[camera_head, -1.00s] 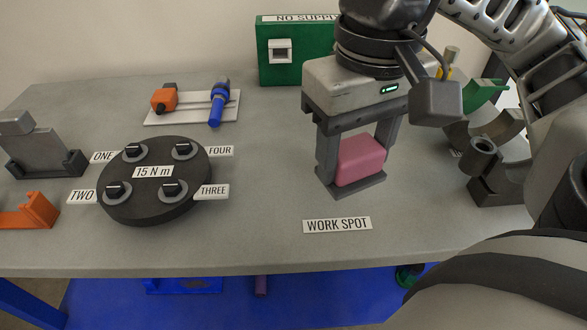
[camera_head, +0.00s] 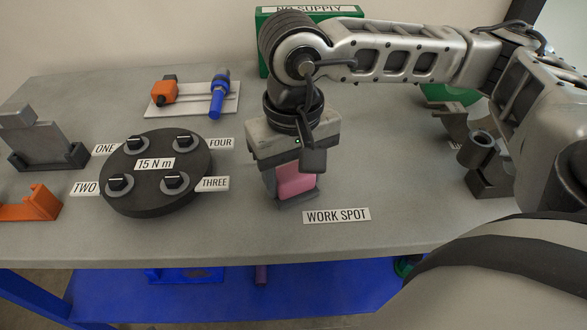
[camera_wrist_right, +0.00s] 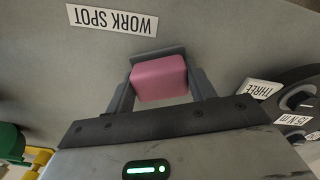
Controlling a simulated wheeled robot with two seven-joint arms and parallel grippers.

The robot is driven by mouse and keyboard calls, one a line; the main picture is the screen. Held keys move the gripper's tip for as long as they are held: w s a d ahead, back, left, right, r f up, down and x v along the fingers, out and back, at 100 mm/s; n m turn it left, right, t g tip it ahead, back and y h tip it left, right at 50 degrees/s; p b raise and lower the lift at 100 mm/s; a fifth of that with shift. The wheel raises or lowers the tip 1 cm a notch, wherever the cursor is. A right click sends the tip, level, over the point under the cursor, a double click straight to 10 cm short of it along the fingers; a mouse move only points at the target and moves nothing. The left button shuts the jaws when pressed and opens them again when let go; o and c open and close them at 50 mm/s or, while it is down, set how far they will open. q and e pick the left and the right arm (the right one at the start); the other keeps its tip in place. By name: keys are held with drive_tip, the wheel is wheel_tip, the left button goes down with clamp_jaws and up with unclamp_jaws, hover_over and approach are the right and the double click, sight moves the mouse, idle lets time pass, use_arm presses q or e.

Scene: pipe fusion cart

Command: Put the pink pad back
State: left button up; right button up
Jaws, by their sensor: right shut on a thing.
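The pink pad (camera_head: 296,180) is a small block with soft edges. It is between the fingers of my right gripper (camera_head: 297,192), which is shut on it. The gripper points down over the grey table, left of and behind the WORK SPOT label (camera_head: 337,216). In the right wrist view the pink pad (camera_wrist_right: 159,79) fills the gap between the fingers, and the WORK SPOT label (camera_wrist_right: 112,19) lies beyond. I cannot tell how far the pad is above the table. My left gripper is not in view.
A round black disc (camera_head: 153,204) marked 15 N m, with several knobs, stands left of the gripper. A white plate (camera_head: 193,101) with orange and blue tools lies behind. Grey holders (camera_head: 487,172) stand at right, a green box (camera_head: 265,28) at the back. Table around the label is clear.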

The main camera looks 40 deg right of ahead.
sight(293, 172)
drive_tip(key=shift+f+b, duration=0.3)
drive_tip(key=shift+b, duration=0.1)
drive_tip(key=o, duration=1)
drive_tip(key=shift+r, duration=0.1)
drive_tip(key=shift+c, duration=0.2)
drive_tip(key=shift+r, duration=0.1)
drive_tip(key=shift+r+p, duration=0.25)
drive_tip(key=shift+p, duration=0.3)
wheel_tip(293, 172, up, 12)
drive_tip(key=shift+f, duration=0.15)
